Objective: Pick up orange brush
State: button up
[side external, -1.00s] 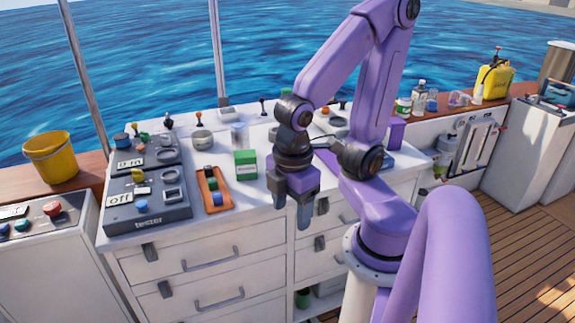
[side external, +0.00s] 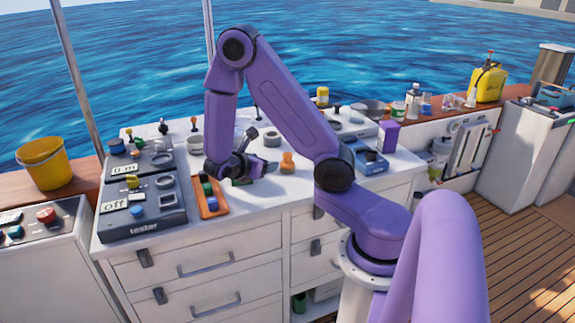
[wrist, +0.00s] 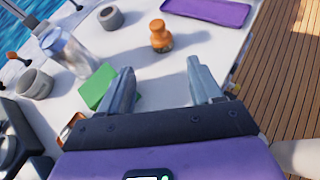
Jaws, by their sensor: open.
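The orange brush (side external: 287,162) stands on the white counter, right of my gripper in the side view. In the wrist view the brush (wrist: 160,35) shows an orange handle and a dark lower part, beyond the fingertips and roughly midway between them. My gripper (wrist: 160,72) is open and empty, its two grey fingers spread apart. In the side view my gripper (side external: 262,168) is low over the counter and points right toward the brush, apart from it.
A green box (wrist: 97,87) is close by the left finger. A clear glass jar (wrist: 68,52) and a grey ring (wrist: 111,17) are near. A purple tray (wrist: 207,10) lies beyond the brush. The counter right of the brush is clear.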

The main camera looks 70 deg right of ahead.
aim_at(286, 155)
jog(key=shift+n+h, duration=0.3)
jog(key=shift+n, duration=0.2)
jog(key=x, duration=1.4)
jog(key=shift+w, duration=0.25)
jog(key=shift+r+x, duration=0.2)
jog(key=shift+x, duration=1.25)
jog(key=shift+r+x, duration=0.15)
jog(key=shift+x, duration=1.25)
jog(key=shift+s+d, duration=0.1)
jog(key=shift+s, duration=0.05)
jog(key=shift+c, duration=0.3)
jog(key=c, duration=1)
